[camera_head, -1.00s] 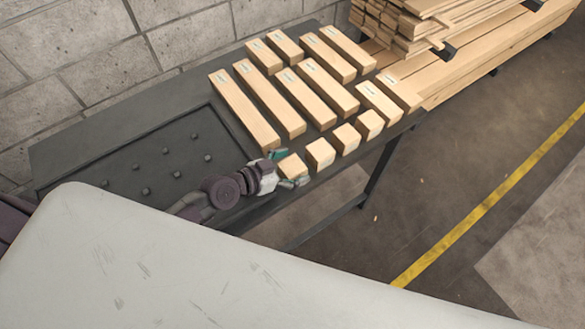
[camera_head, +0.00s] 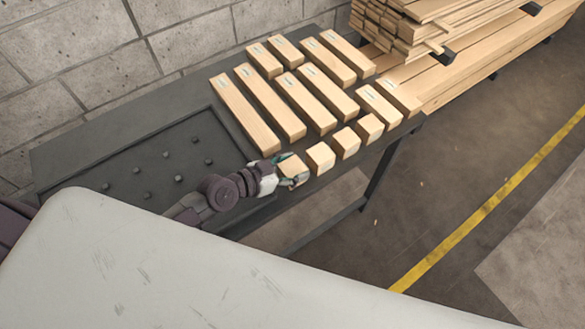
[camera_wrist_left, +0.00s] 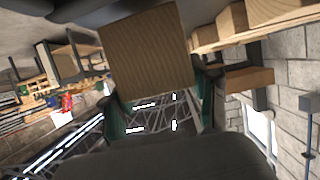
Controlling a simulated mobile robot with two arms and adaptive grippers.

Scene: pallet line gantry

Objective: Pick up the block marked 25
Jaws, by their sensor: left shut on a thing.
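Several pale wooden blocks lie on the dark table (camera_head: 95,140); the numbers on their labels are too small to read, so I cannot tell which is 25. My left gripper (camera_head: 292,170) is shut on a small cube-like block (camera_head: 291,163) at the near-left end of the front row. In the left wrist view this block (camera_wrist_left: 148,48) sits between the two green-padded fingers (camera_wrist_left: 160,112), its plain wood grain facing the camera. I cannot tell whether it touches the table. My right gripper is out of view.
Close beside the held block stands another short block (camera_head: 320,157), with more along the front edge. Long blocks (camera_head: 243,112) lie behind. A recessed panel with small dark pegs (camera_head: 179,180) is at left. Stacked planks (camera_head: 405,30) stand at the back right.

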